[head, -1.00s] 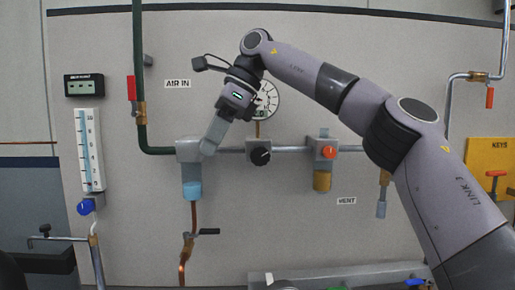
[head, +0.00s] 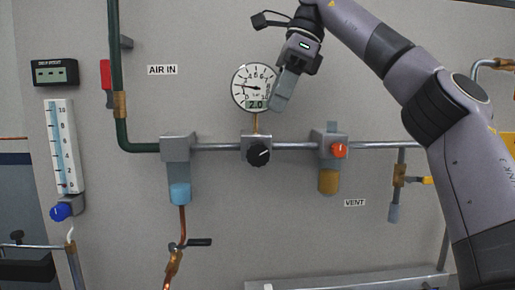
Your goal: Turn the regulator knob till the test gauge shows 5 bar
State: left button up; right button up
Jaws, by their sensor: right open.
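The test gauge (head: 248,86) is a round white dial above the pipe. Its digital window reads 2.0, and the dark needle points left. The black regulator knob (head: 258,154), with a white mark, sits on the grey regulator block straight below the gauge. My right gripper (head: 281,103) is open and points down, in front of the gauge's right edge and above the knob. It appears empty and is clear of the knob. The jaws show nearly side-on, so their gap is hard to see. My left gripper is not in view.
Left of the regulator hangs a filter with a blue bowl (head: 180,193). To the right is a unit with an orange knob (head: 339,150) and amber bowl (head: 328,181). A green pipe (head: 117,60) and flow tube (head: 64,145) stand further left. The panel below the knob is clear.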

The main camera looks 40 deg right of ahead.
aim_at(261, 143)
jog(key=shift+x, duration=5.25)
jog(key=shift+c, duration=0.3)
jog(key=c, duration=0.6)
jog(key=shift+f, duration=0.1)
